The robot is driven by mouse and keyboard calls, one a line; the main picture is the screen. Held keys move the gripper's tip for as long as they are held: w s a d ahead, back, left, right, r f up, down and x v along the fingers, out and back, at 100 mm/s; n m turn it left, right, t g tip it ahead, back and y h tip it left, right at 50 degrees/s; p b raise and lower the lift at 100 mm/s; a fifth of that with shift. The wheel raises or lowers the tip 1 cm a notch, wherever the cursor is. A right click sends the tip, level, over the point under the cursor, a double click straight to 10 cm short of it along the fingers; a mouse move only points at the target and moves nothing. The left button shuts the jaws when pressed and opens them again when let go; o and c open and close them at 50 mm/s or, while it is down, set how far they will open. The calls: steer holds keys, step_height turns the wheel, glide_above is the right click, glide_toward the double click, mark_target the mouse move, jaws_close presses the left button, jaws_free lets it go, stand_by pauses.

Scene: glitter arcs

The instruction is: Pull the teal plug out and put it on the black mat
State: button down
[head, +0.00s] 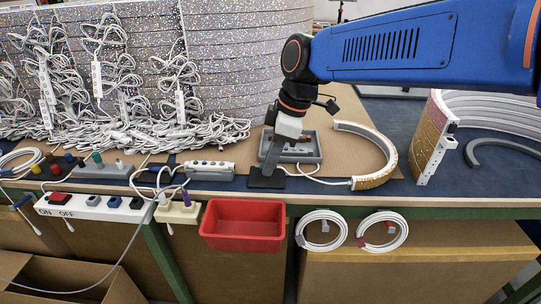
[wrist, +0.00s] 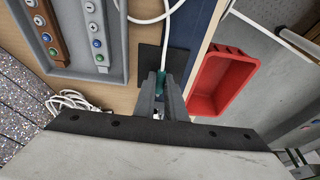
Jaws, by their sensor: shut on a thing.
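The teal plug (wrist: 161,78) is between the fingers of my gripper (wrist: 162,90) in the wrist view, with a white cable (wrist: 166,30) running from it. My gripper is shut on the plug. In the head view my gripper (head: 268,174) points down over the black mat (head: 258,183) at the front of the bench, and the plug is hidden there. The mat (wrist: 149,60) lies under the plug in the wrist view. I cannot tell whether the plug touches it.
A red bin (head: 243,222) hangs at the bench's front edge, right of the mat in the wrist view. A grey tray (head: 312,157) with strips stands behind my gripper.

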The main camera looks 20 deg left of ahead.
steer(key=shift+f, duration=0.45)
steer(key=c, duration=1.7)
jaws_free()
steer(key=shift+c, duration=0.2)
steer(key=v, duration=1.7)
steer(key=shift+r, duration=0.25)
